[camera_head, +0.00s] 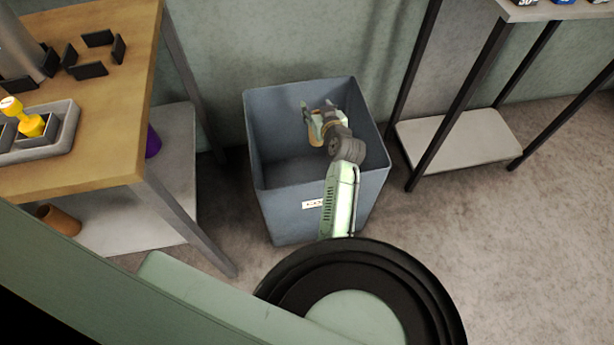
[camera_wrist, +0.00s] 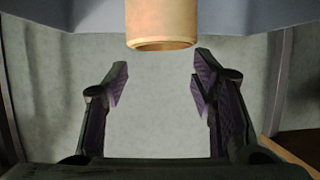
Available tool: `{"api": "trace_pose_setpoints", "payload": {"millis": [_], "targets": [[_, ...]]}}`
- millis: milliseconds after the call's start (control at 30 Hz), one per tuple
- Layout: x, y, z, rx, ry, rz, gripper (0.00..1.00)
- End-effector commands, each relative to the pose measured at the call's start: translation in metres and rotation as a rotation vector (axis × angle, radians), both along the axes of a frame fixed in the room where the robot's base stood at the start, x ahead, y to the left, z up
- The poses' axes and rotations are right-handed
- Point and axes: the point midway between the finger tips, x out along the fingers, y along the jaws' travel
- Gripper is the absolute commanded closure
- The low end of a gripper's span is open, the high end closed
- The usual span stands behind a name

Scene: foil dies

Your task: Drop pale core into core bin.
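The core bin is a tall, open blue-grey bin (camera_head: 275,205) on the floor, with a small label on its front. My gripper (camera_head: 318,112) is above or within the bin's mouth. In the wrist view its two fingers (camera_wrist: 160,85) are wide apart with nothing between them. The pale core (camera_wrist: 162,25) is a tan cylinder at the top edge of the wrist view, partly cut off and apart from the fingers. In the head view the pale core (camera_head: 314,136) shows as a small tan piece beside the gripper, inside the bin's outline. I cannot tell whether it touches anything.
A wooden table (camera_head: 110,140) at left holds a grey tray (camera_head: 62,142) with a yellow piece (camera_head: 30,122) and several dark blocks. Its lower shelf (camera_head: 178,190) carries an orange-brown cup (camera_head: 58,220) and a purple thing (camera_head: 152,143). A black-legged table (camera_head: 550,12) stands at right.

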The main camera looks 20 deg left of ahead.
Motion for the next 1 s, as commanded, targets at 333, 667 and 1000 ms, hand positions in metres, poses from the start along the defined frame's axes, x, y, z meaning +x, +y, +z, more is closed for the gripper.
{"api": "trace_pose_setpoints", "payload": {"millis": [333, 667, 1000], "targets": [[0.000, 0.000, 0.000, 0.000, 0.000, 0.000, 0.34], [-0.016, -0.013, 0.008, 0.001, 0.001, -0.002, 0.34], [-0.068, -0.053, 0.035, 0.000, 0.000, -0.002, 0.34]]}}
